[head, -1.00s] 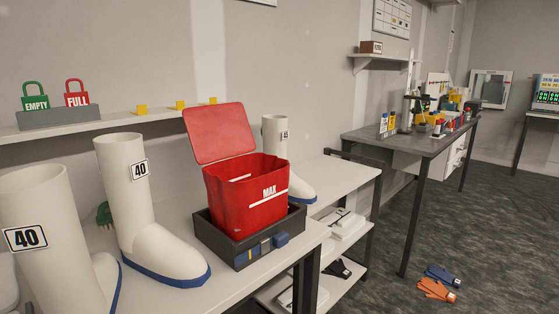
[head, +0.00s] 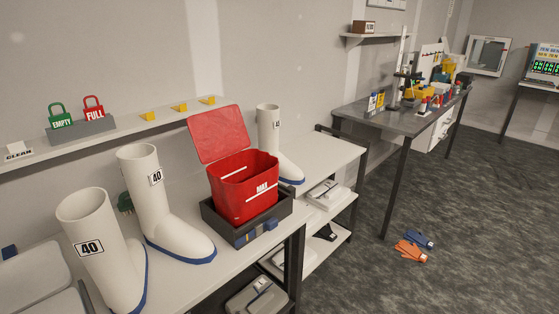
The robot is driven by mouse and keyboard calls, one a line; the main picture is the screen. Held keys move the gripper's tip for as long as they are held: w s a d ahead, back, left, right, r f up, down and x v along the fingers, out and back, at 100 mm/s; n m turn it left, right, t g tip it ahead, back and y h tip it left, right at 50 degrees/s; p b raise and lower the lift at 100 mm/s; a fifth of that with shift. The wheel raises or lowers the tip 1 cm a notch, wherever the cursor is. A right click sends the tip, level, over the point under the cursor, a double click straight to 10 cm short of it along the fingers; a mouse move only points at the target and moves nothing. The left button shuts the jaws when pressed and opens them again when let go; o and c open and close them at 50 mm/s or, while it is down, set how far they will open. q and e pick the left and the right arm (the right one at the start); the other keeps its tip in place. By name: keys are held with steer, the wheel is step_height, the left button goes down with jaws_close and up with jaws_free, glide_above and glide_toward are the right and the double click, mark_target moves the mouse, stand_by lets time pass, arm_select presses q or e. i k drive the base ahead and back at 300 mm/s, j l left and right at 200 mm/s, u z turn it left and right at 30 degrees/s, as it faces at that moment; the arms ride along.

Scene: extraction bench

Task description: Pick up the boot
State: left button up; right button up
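Three white boots with blue soles and "40" labels stand upright in the head view. One boot (head: 103,240) is at the front left of the white bench. A second boot (head: 150,195) stands just behind it and to its right. A third boot (head: 268,133) stands farther back, behind the red bin, which hides part of it. The frames do not show which one is the task's boot. Neither of my grippers is in view.
An open red bin (head: 232,200) marked MAX sits in a dark tray (head: 208,213) on the bench. Padlocks marked EMPTY (head: 61,118) and FULL (head: 94,112) stand on the wall shelf. Gloves (head: 410,251) lie on the floor. Open floor (head: 470,220) lies at right.

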mark_target(268, 121)
steer(key=i+l, duration=0.35)
steer(key=l, duration=0.15)
steer(key=i+l, duration=0.3)
steer(key=l, duration=0.15)
steer(key=i+l, duration=0.35)
steer(key=l, duration=0.15)
steer(key=i+l+u, duration=0.1)
steer(key=i+l, duration=0.2)
steer(key=l, duration=0.15)
